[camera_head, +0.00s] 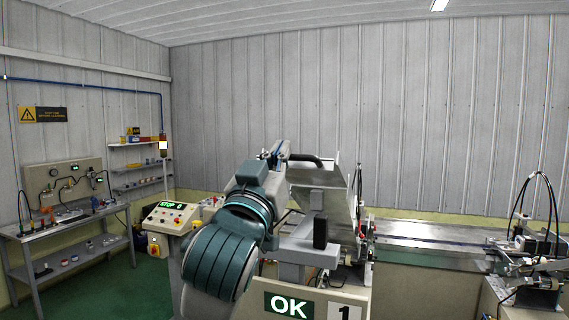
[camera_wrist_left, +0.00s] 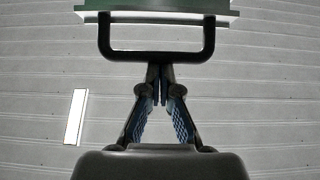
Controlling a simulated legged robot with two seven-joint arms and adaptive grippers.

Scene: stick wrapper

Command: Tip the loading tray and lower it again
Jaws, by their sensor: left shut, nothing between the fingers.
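The loading tray (camera_head: 322,196) is a grey metal trough on the machine at the centre of the head view. It looks tilted up, with its black handle (camera_head: 304,158) at the top left. My left gripper (camera_head: 280,149) is beside this handle, partly hidden by my own arm. In the left wrist view, my left gripper (camera_wrist_left: 160,75) is shut and empty, with its fingertips at the bar of the black U-shaped handle (camera_wrist_left: 155,56). The tray's edge (camera_wrist_left: 155,14) shows above the handle. I cannot tell whether the fingertips touch the bar. My right gripper is not in view.
A control box (camera_head: 172,216) with a green display stands left of my arm. A green "OK" sign (camera_head: 288,305) is on the machine front. A long metal bed (camera_head: 430,232) runs right towards another unit (camera_head: 535,260). A workbench (camera_head: 75,225) stands far left.

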